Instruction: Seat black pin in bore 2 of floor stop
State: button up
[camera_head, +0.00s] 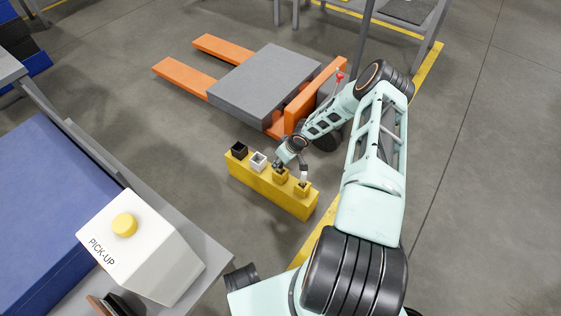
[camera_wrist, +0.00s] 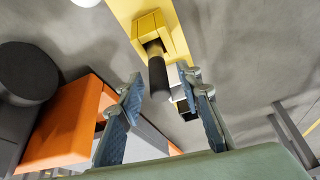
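The floor stop (camera_head: 265,190) is a yellow block on the floor in the head view, with a row of raised square sockets along its top. Its yellow body also shows at the top of the wrist view (camera_wrist: 124,12). The black pin (camera_wrist: 158,78) sticks out of a yellow socket (camera_wrist: 172,33), its lower end inside the opening. My gripper (camera_wrist: 161,76) has its fingers on either side of the pin, with gaps showing. In the head view my gripper (camera_head: 290,165) is low over the right half of the stop. I cannot tell the bore number or seating depth.
An orange pallet truck (camera_head: 299,108) with a grey slab (camera_head: 265,85) stands just behind. A white PICK-UP button box (camera_head: 150,250) stands at the lower left. Floor at the right is clear.

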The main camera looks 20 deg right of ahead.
jog(key=p+v, duration=0.3)
jog(key=v, duration=0.9)
jog(key=shift+r+p, duration=0.15)
jog(key=shift+p, duration=0.2)
